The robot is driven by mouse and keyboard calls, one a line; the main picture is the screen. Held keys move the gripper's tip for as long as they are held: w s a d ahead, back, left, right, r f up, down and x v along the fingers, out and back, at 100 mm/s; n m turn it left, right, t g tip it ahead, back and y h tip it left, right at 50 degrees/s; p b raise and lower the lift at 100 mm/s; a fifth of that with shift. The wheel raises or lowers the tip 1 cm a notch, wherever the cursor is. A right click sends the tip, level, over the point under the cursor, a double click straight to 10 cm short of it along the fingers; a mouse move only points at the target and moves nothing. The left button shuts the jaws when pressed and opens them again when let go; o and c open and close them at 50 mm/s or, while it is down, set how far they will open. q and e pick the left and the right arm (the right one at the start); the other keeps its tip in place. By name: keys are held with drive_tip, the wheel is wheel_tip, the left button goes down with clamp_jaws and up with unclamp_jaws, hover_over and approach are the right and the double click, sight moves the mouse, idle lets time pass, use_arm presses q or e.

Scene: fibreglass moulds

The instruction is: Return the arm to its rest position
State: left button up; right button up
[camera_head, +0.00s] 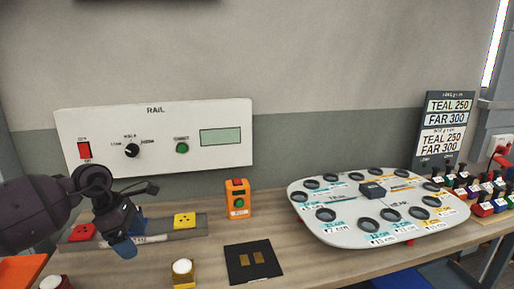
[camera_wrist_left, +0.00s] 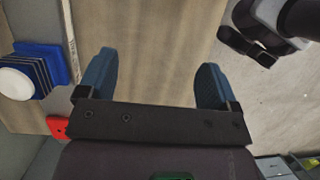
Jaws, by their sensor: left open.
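My left gripper (camera_head: 126,246) hangs at the lower left of the head view, its arm coming in from the left edge. It is over the left part of the wooden bench (camera_head: 330,268), in front of a grey strip (camera_head: 160,233). In the left wrist view its two blue fingers (camera_wrist_left: 155,82) stand wide apart with bare wood-coloured surface between them. The gripper is open and holds nothing. My right gripper does not show in the head view.
Near the gripper are a red block (camera_head: 82,232), a yellow block (camera_head: 184,220) and a white-topped yellow piece (camera_head: 183,272). A white RAIL panel (camera_head: 215,165) stands behind. An orange button box (camera_head: 238,198), dark plate (camera_head: 253,262) and white oval board (camera_head: 345,233) lie rightward.

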use_arm(q)
drive_tip(key=s+d+n+t+h, duration=0.3)
drive_tip(key=d+n+h, duration=0.25)
drive_tip(key=d, duration=0.35)
drive_tip(key=s+d+n+t+h, duration=0.3)
drive_tip(key=s+d+n+h, duration=0.1)
drive_tip(key=d+h, duration=0.35)
drive_tip(key=s+a+f+n+t+y, duration=0.5)
drive_tip(key=n+y, duration=0.4)
drive_tip(key=n, duration=0.7)
drive_tip(key=s+a+f+n+t+y, duration=0.3)
drive_tip(key=a+n+y, duration=0.55)
drive_tip(key=n, duration=0.75)
drive_tip(key=s+a+f+n+g, duration=0.1)
drive_tip(key=s+f+n+g, duration=0.45)
drive_tip(key=s, duration=0.55)
drive_tip(key=s+f+n+g, duration=0.4)
drive_tip(key=s+f+g, duration=0.15)
drive_tip(key=s, duration=0.55)
drive_tip(key=w+f+t, duration=0.7)
drive_tip(key=f, duration=0.3)
drive_tip(key=shift+m+t, duration=0.3)
drive_tip(key=shift+t, duration=0.1)
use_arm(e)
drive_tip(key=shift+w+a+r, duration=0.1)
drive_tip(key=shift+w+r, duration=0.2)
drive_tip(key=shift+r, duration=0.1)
